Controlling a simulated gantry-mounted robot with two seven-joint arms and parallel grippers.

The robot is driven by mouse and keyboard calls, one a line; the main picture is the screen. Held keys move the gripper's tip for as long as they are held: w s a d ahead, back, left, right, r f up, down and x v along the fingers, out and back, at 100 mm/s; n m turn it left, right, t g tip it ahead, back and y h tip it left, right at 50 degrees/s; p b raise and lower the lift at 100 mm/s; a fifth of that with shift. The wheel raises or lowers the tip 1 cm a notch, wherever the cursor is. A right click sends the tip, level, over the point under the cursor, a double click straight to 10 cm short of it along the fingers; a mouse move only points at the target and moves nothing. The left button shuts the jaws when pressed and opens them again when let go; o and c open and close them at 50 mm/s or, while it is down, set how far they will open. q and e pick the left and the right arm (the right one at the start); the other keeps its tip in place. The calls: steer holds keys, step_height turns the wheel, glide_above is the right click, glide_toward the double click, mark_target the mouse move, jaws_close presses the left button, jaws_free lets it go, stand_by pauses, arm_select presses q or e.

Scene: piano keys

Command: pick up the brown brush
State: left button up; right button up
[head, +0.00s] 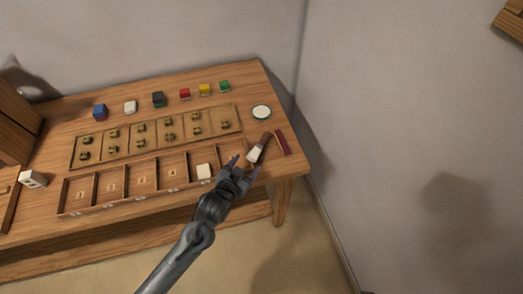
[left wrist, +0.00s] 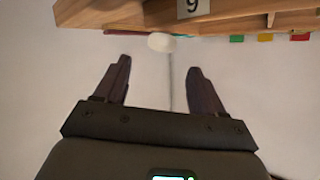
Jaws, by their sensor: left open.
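The brush (head: 264,140) lies near the right end of the wooden table, its brown handle pointing away and its pale bristles towards my left gripper. My left gripper (head: 244,166) is open and empty at the table's front edge, just short of the bristles in the picture. In the left wrist view, the two dark fingers (left wrist: 158,78) stand apart. A pale rounded shape (left wrist: 161,42), apparently the bristles, shows beyond and between the fingertips. The brush handle is not clear in that view. My right gripper is not in view.
A dark red bar (head: 282,143) lies right of the brush, and a round white-topped dish (head: 261,112) behind it. Several coloured blocks stand at the back. A wall borders the table's back.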

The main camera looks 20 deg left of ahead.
mark_target(258, 148)
arm_select(q)
steer(key=x, duration=0.4)
steer(key=shift+r+b, duration=0.1)
steer(key=shift+b, duration=0.2)
steer(key=shift+w+d+f, duration=0.1)
steer(key=shift+w+f, duration=0.1)
steer(key=shift+w, duration=0.2)
steer(key=shift+b+x, duration=0.7)
steer(key=shift+x, duration=1.55)
steer(key=c, duration=1)
steer(key=shift+c, duration=0.2)
steer(key=shift+r, duration=0.15)
